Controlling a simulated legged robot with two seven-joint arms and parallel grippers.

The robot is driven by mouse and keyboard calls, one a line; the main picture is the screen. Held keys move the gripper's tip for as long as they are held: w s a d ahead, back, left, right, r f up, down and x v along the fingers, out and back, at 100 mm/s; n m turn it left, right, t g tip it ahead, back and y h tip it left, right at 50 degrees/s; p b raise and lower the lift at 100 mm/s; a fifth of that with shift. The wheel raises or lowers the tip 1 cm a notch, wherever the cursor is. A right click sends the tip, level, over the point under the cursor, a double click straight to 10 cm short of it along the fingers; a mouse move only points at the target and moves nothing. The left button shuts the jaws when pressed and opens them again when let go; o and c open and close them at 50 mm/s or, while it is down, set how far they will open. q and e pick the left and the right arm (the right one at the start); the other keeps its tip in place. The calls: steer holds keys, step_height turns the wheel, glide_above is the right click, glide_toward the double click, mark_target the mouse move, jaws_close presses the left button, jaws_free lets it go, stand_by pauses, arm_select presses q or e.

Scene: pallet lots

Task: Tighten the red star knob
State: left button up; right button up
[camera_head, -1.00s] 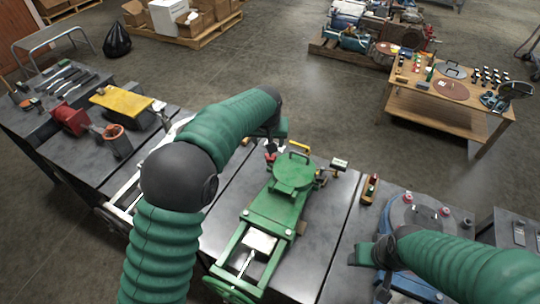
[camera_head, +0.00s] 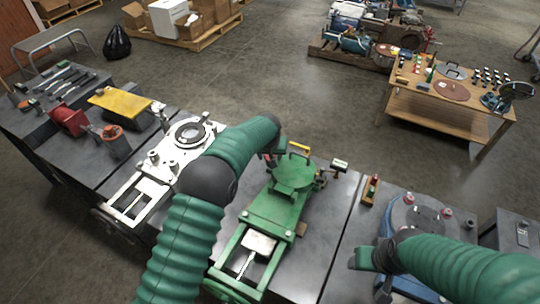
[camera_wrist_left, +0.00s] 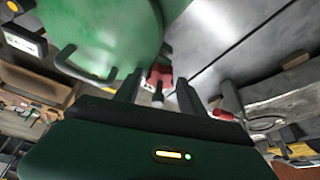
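The red star knob (camera_head: 268,158) is small and partly hidden beside the round lid of the green machine (camera_head: 294,174). In the left wrist view the red knob (camera_wrist_left: 160,74) shows between the tips of my two fingers, close to the green lid (camera_wrist_left: 95,30). My left gripper (camera_wrist_left: 159,82) is open, with a finger on each side of the knob; I cannot make out contact. In the head view its fingers are mostly hidden behind the arm. My right gripper (camera_head: 363,258) is over the right bench by the blue machine (camera_head: 398,284); its fingers are not clear.
A white machine (camera_head: 180,142) stands left of the green one. A yellow handle (camera_head: 299,147) and a black-and-white box (camera_head: 340,165) are near the lid. A small wooden tray (camera_head: 370,190) lies right of it. A wooden table (camera_head: 455,108) stands at the back right, across open floor.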

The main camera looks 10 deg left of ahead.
arm_select(q)
jaws_close()
steer(key=shift+a+r+m+h+p, duration=0.1)
steer(key=shift+r+m+h+p, duration=0.2)
steer(key=shift+m+p, duration=0.7)
steer(key=shift+p, duration=0.2)
steer(key=shift+f+m+h, duration=0.25)
steer(key=shift+m+h, duration=0.15)
steer(key=shift+m, duration=0.2)
steer(key=shift+o, duration=1.6)
jaws_free()
